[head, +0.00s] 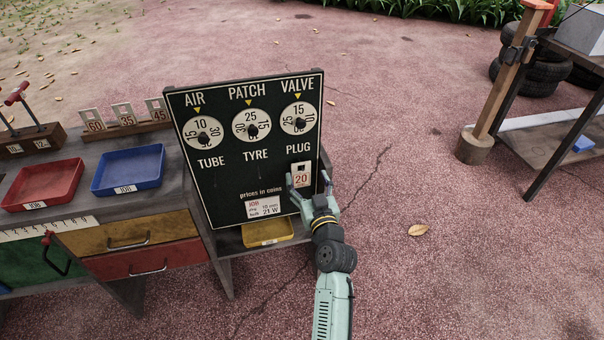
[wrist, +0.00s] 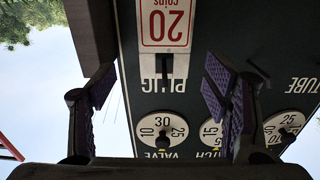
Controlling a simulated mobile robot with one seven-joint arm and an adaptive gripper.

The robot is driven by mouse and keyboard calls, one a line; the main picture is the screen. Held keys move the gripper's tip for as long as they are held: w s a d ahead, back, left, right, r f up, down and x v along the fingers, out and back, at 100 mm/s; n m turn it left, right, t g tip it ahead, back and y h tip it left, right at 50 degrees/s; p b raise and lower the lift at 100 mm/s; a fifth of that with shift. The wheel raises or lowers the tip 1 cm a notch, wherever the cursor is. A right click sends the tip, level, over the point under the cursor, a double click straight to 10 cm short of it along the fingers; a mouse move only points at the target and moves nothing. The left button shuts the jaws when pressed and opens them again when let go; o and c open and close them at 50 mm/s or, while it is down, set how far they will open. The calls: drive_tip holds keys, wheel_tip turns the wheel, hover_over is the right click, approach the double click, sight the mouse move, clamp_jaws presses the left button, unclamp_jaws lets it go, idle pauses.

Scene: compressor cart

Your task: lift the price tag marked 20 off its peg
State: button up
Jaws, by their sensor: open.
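The price tag marked 20 (head: 301,177) is a white plate with a red-framed number. It hangs at the lower right of the dark price board (head: 230,170), under the word PLUG. In the wrist view, which is upside down, the tag (wrist: 166,22) shows at the top, with its dark slot near the word PLUG. The peg is hard to make out in the slot. My gripper (head: 308,182) is open and empty in front of the tag, one finger to each side. In the wrist view the gripper's fingers (wrist: 160,78) stand apart, with no clear contact with the tag.
Three round dials sit on the board above the tag. A yellow tray (head: 268,240) stands below the board. Red (head: 42,183) and blue (head: 128,187) trays and other number tags (head: 124,114) are on the bench to the left. Open ground lies to the right.

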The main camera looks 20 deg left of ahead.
sight(301, 175)
drive_tip(key=p+x, duration=0.1)
drive_tip(key=x, duration=0.4)
drive_tip(key=shift+s+a+p, duration=0.1)
drive_tip(key=shift+a+p, duration=0.15)
drive_tip(key=shift+p, duration=0.15)
drive_tip(key=c, duration=0.9)
drive_tip(key=shift+c, duration=0.2)
